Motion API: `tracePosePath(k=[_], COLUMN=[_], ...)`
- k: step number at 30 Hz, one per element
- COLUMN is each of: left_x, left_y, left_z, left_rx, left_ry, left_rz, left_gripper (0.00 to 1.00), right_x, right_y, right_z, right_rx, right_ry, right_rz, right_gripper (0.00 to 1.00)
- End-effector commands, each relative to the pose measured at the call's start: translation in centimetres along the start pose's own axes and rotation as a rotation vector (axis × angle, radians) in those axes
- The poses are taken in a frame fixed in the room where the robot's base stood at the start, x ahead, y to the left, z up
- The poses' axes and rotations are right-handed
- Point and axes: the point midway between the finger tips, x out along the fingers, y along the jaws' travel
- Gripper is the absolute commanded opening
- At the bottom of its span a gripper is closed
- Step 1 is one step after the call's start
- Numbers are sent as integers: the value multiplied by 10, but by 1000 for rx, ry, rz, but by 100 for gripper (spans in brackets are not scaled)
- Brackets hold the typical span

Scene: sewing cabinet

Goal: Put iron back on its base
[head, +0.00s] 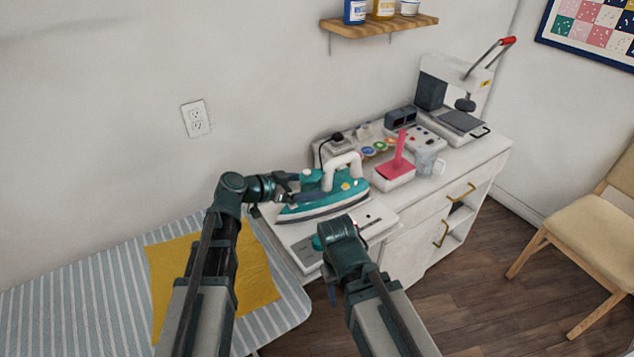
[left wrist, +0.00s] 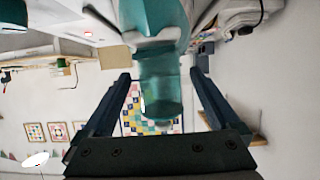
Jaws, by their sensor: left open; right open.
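The teal and white iron (head: 352,186) is at the near left end of the white cabinet, its pale handle on top. It is over a flat white slab that looks like its base (head: 382,221); whether it touches or is seated there I cannot tell. My left gripper (head: 303,187) is open at the iron's left end. In the left wrist view, a teal part of the iron (left wrist: 160,95) shows between the spread fingers (left wrist: 160,100), with gaps either side. My right gripper (head: 332,285) is low in front of the cabinet, its fingers mostly hidden by my arm.
A striped ironing board (head: 85,300) with a yellow cloth (head: 255,270) is at left. Behind the iron are a pink item in a white box (head: 396,180), a clear cup (head: 428,161) and a press (head: 460,115). A wooden chair (head: 580,222) stands right.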

Motion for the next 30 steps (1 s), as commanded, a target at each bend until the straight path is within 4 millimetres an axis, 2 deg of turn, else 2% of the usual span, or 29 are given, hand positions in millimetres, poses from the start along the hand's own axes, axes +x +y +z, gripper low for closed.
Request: tracePosePath(k=[1, 6, 13, 19, 30], left_x=[-16, -53, -88, -100, -101], left_y=[1, 1, 0, 0, 0], left_z=[-4, -4, -2, -1, 0], left_rx=[-2, -2, -1, 0, 0], left_ry=[1, 1, 2, 2, 2], left_rz=[-4, -4, -3, 0, 0], left_gripper=[95, 95, 95, 95, 95], right_x=[-10, -24, -36, -39, -39], right_y=[1, 2, 3, 4, 4], right_z=[1, 1, 2, 2, 2], right_rx=[0, 0, 0, 0, 0], right_ry=[0, 0, 0, 0, 0], right_rz=[0, 0, 0, 0, 0], right_gripper=[50, 50, 50, 50, 50])
